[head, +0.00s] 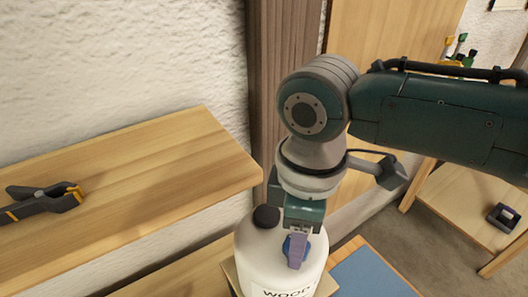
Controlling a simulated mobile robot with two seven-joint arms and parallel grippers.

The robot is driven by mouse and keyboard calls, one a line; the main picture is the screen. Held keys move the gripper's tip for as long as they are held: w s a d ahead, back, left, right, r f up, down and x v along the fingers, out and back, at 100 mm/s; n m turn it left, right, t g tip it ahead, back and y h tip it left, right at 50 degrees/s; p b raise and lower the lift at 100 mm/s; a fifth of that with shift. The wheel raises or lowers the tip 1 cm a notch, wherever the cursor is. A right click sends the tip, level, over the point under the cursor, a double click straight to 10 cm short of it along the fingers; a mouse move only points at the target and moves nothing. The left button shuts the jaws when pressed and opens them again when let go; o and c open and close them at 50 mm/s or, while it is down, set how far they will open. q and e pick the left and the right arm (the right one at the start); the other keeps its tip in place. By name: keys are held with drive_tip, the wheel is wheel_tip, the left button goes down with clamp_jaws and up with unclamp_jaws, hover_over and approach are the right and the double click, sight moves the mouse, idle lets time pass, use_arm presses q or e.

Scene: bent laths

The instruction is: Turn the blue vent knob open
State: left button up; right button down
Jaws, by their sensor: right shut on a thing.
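A white jug (257,262) with dark lettering, partly cut off by the bottom edge, stands upright below my right arm. A black cap (266,217) is on its top left. The blue vent knob (287,246) sits on the jug's right shoulder, mostly hidden behind the fingers. My right gripper (297,257) points down and is shut on the blue knob. How far the knob is turned cannot be told. My left gripper is not in view.
A wooden shelf (150,170) at the left holds a black and yellow clamp (42,202). A blue panel (372,275) lies right of the jug. A dark small object (503,217) lies on a low wooden table (465,205) at the right.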

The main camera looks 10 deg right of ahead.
idle(0.4)
drive_tip(key=shift+c, duration=1.8)
unclamp_jaws()
wheel_tip(320, 180, up, 10)
drive_tip(key=b, duration=0.2)
